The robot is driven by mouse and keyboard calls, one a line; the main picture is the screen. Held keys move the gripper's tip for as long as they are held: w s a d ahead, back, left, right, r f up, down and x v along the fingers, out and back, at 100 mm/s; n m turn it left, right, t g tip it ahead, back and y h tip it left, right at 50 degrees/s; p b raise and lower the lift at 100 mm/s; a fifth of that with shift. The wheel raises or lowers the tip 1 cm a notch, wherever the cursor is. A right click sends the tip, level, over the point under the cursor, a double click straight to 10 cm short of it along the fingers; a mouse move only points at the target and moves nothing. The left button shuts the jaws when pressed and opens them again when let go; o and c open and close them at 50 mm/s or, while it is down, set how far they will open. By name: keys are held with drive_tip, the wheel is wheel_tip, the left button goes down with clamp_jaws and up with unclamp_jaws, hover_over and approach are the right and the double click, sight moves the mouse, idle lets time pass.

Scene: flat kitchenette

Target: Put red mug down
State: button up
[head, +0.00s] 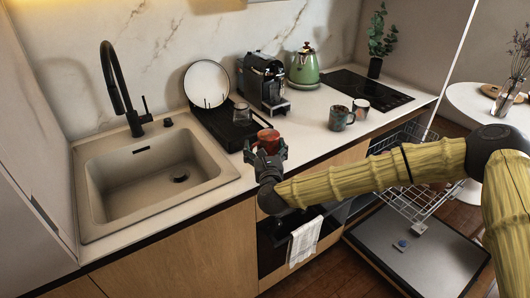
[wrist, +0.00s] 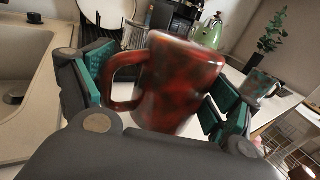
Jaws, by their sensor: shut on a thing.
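The red mug (head: 268,138) is reddish-brown and mottled. In the head view it is at the counter's front edge, to the right of the sink. My gripper (head: 266,156) is shut on it from the front. In the wrist view the mug (wrist: 178,82) fills the middle between the green-padded fingers of my gripper (wrist: 160,100), with its handle toward the left finger. The mug looks slightly tilted there. I cannot tell whether its base touches the counter (head: 305,122).
The sink (head: 150,175) is left of the mug. A dish rack (head: 228,122) with a plate (head: 206,83) and glass is behind it. A coffee machine (head: 263,83), green kettle (head: 303,66) and two mugs (head: 340,118) stand further right. The dishwasher (head: 415,260) is open below.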

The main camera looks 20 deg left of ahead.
drive_tip(key=shift+w+f, duration=0.1)
drive_tip(key=shift+w, duration=0.2)
wheel_tip(320, 180, down, 3)
drive_tip(key=shift+r+p, duration=0.2)
drive_tip(key=shift+p, duration=0.65)
drive_tip(key=shift+f, duration=0.35)
drive_tip(key=shift+f, duration=0.15)
drive_tip(key=o, duration=0.7)
drive_tip(key=shift+r, duration=0.2)
drive_tip(key=shift+s+d+f, duration=0.1)
drive_tip(key=shift+s+f, duration=0.1)
drive_tip(key=shift+s, duration=0.15)
drive_tip(key=b+v, duration=0.3)
drive_tip(key=v, duration=0.8)
drive_tip(key=shift+s+d+r, duration=0.1)
drive_tip(key=shift+s+r, duration=0.05)
